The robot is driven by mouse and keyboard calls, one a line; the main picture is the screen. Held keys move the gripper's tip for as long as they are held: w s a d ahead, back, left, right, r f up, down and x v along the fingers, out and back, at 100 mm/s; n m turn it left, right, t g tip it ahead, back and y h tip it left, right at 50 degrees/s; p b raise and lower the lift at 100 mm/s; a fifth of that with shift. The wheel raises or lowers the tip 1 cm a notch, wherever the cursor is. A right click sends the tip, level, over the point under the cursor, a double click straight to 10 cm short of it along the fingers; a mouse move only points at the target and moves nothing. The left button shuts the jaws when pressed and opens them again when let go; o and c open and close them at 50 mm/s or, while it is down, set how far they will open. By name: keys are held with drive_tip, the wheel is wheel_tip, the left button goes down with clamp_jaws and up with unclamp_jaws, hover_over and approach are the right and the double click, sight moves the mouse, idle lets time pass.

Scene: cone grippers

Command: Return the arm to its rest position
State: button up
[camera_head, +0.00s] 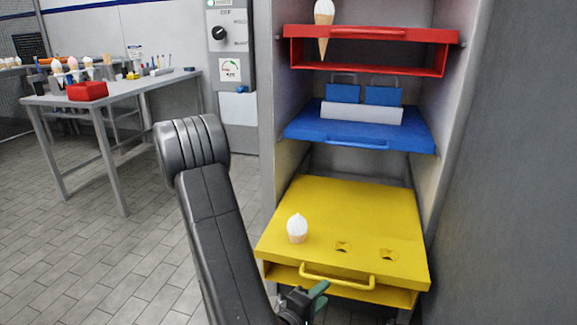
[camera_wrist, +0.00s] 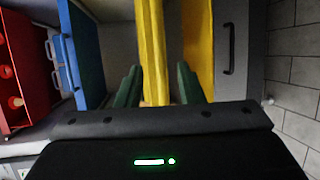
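My gripper (camera_head: 321,296) is low in front of the yellow drawer (camera_head: 350,215), near its front edge and left of the handle's middle. In the wrist view the two green fingers of my gripper (camera_wrist: 158,68) stand apart, with the yellow drawer's edge (camera_wrist: 151,40) beyond and between them. A small tan patch shows low between the fingers; I cannot tell what it is. A white-topped cone (camera_head: 297,229) stands upright in the left hole of the yellow drawer, apart from my gripper in the head view. My dark arm reaches up at the left of the shelf.
A blue drawer (camera_head: 365,133) and a red drawer (camera_head: 370,36) with a hanging cone (camera_head: 324,28) are above. Grey cabinet walls flank them. A table (camera_head: 120,92) with a red box (camera_head: 87,91) and several cones stands at left. Floor between is clear.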

sight(335, 281)
drive_tip(key=shift+b+x, duration=0.3)
drive_tip(key=shift+x, duration=2.3)
drive_tip(key=shift+a, duration=0.1)
drive_tip(key=shift+p+v, duration=1.1)
drive_tip(key=shift+v, duration=4.85)
drive_tip(key=b+x, duration=0.2)
drive_tip(key=x, duration=1.2)
drive_tip(key=shift+w, duration=0.25)
drive_tip(key=shift+r, duration=0.1)
